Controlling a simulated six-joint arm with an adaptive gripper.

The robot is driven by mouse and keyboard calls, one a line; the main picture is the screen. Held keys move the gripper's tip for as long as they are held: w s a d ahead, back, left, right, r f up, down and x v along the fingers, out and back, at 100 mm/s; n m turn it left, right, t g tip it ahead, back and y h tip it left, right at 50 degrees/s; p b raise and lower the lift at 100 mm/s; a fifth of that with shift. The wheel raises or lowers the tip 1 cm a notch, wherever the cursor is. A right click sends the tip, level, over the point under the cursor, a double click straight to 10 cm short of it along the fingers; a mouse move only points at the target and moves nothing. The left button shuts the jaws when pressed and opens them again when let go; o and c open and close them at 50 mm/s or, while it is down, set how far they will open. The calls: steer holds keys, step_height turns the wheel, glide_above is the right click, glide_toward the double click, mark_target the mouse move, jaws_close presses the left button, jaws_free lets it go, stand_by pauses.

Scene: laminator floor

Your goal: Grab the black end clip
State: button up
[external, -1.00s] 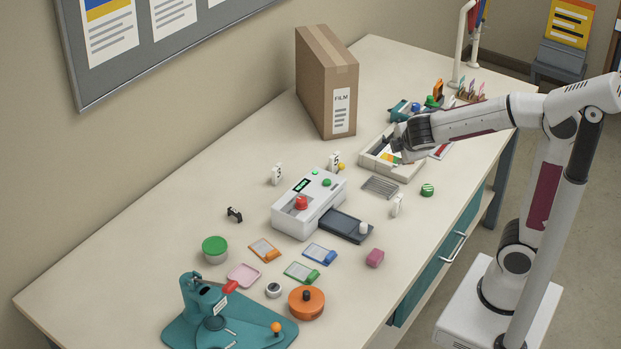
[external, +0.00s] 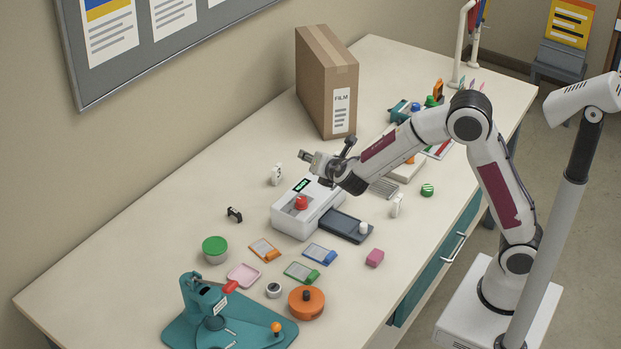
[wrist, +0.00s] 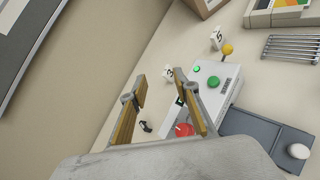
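The black end clip (external: 234,214) lies on the bench left of the white laminator, towards the wall. It also shows small in the wrist view (wrist: 146,126), low between my fingers and partly close to the left one. My gripper (external: 326,150) is open and empty, above the back of the laminator, up and to the right of the clip. In the wrist view its two fingers (wrist: 161,74) stand apart with nothing between them.
The white laminator (external: 293,220) with a red button stands below my gripper. A number tag (external: 277,174) stands behind it, and a tall film box (external: 313,100) is further back. A green-lidded tub (external: 215,246) sits in front of the clip. Bench around the clip is clear.

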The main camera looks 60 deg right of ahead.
mark_target(240, 215)
steer(key=w+a+f+n+y, duration=0.1)
steer(key=w+a+f+n, duration=0.1)
steer(key=a, duration=0.1)
steer(key=w+a+f+n+t+y, duration=0.1)
steer(key=w+a+f+n, duration=0.1)
steer(key=a+f, duration=0.1)
steer(key=w+a+f+n+t, duration=0.1)
steer(key=w+a+f+n, duration=0.1)
steer(key=a, duration=0.1)
steer(key=shift+w+a+f+n+y, duration=0.2)
steer(key=shift+f+n+y, duration=0.1)
steer(key=shift+f+y, duration=0.1)
steer(key=a+f+n+y, duration=0.1)
steer(key=a+f, duration=0.1)
steer(key=w+a+f+n, duration=0.1)
steer(key=a+f+n, duration=0.1)
steer(key=w+a+f+n+y, duration=0.1)
steer(key=a+f, duration=0.1)
steer(key=shift+a+f+y, duration=0.2)
steer(key=shift+a+y, duration=0.1)
steer(key=shift+a, duration=0.1)
steer(key=shift+d+f, duration=0.35)
steer(key=shift+f, duration=0.15)
steer(key=shift+d+f+n, duration=0.15)
steer(key=shift+f+n, duration=0.15)
steer(key=shift+f, duration=0.15)
steer(key=shift+w, duration=0.2)
steer(key=shift+x, duration=1.15)
steer(key=shift+x, duration=2.65)
